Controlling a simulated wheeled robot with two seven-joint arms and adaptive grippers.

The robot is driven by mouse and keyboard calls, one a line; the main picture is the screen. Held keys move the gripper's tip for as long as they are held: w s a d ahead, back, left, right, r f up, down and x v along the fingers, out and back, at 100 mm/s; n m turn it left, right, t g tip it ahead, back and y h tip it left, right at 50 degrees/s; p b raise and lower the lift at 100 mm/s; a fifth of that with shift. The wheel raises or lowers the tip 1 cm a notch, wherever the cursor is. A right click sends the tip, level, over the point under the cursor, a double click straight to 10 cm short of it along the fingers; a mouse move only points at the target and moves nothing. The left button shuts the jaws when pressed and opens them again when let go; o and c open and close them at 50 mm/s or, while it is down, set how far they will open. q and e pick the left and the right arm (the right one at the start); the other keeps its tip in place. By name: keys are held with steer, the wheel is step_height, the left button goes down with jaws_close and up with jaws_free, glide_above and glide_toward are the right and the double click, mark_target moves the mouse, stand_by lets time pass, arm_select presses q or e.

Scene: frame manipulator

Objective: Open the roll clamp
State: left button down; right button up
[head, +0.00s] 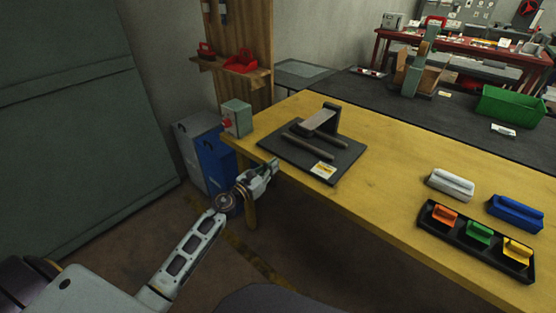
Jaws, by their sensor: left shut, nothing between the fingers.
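The roll clamp (317,142) appears to be the dark device on the yellow table: two dark bars lie side by side on a black base plate (275,142), with a grey flat piece and an upright dark block behind them. Whether the bars touch is too small to tell. My left gripper (273,166) is shut and empty, at the table's front edge, left of and in front of the base plate, apart from the bars. My right gripper is not in view.
A grey box with a red button (237,118) stands at the table's left corner. A black tray (430,228) with coloured blocks, a white block (450,184) and a blue block (515,213) sit at the right. The table's middle is clear. Bins (215,163) stand below left.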

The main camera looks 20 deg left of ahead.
mark_target(289, 159)
arm_select(q)
steer(key=shift+x, duration=4.9)
steer(key=shift+r+p, duration=0.7)
steer(key=shift+w+r+p, duration=0.1)
steer(key=shift+r+p, duration=0.25)
steer(key=shift+r, duration=0.3)
steer(key=shift+w+r+p, duration=0.15)
steer(key=shift+r+p, duration=0.25)
steer(key=shift+r, duration=0.2)
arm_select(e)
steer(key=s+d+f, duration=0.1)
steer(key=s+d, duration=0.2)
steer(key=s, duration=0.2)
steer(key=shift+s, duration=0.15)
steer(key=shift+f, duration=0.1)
arm_select(q)
steer(key=shift+r, duration=0.1)
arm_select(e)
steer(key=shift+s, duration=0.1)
